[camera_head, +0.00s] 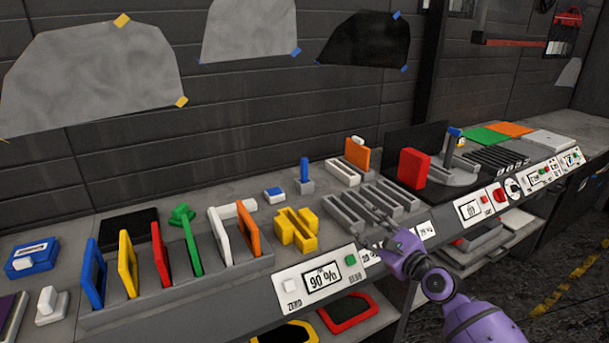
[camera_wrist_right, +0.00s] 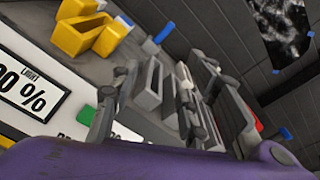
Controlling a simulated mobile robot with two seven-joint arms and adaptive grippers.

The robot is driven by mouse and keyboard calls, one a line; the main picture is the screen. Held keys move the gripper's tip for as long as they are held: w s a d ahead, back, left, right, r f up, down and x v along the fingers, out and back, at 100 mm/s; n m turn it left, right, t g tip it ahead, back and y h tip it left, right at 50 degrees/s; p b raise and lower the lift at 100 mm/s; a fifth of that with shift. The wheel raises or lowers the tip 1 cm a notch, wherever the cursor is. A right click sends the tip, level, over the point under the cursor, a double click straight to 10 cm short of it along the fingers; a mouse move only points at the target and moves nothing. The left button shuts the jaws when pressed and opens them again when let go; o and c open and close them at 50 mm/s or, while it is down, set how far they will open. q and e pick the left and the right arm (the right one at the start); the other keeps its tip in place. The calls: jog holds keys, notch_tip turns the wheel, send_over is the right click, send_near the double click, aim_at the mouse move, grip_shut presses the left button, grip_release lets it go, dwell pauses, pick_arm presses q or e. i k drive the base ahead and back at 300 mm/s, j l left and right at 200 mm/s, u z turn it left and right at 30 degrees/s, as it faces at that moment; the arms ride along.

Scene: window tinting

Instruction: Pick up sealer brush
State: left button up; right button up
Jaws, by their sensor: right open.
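My right gripper (camera_head: 376,222) is open and empty at the front edge of the bench, over the near end of a grey slotted rack (camera_head: 345,212). In the right wrist view its fingers (camera_wrist_right: 155,98) stand apart on either side of the rack. I cannot tell for sure which item is the sealer brush. A blue upright piece (camera_head: 304,170) stands in a small grey base behind the yellow holder (camera_head: 297,228); a blue piece (camera_wrist_right: 163,32) also shows in the right wrist view. My left gripper is not in view.
A panel (camera_head: 322,280) with a percent display fronts the bench. A rack of colored frames (camera_head: 150,290) stands at left. An orange block (camera_head: 357,153) and a red block (camera_head: 412,168) stand behind and right of the slots. Film sheets (camera_head: 95,70) hang on the wall.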

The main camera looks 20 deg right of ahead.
aim_at(303, 162)
jog(key=i+j, duration=0.1)
jog(key=i, duration=0.9)
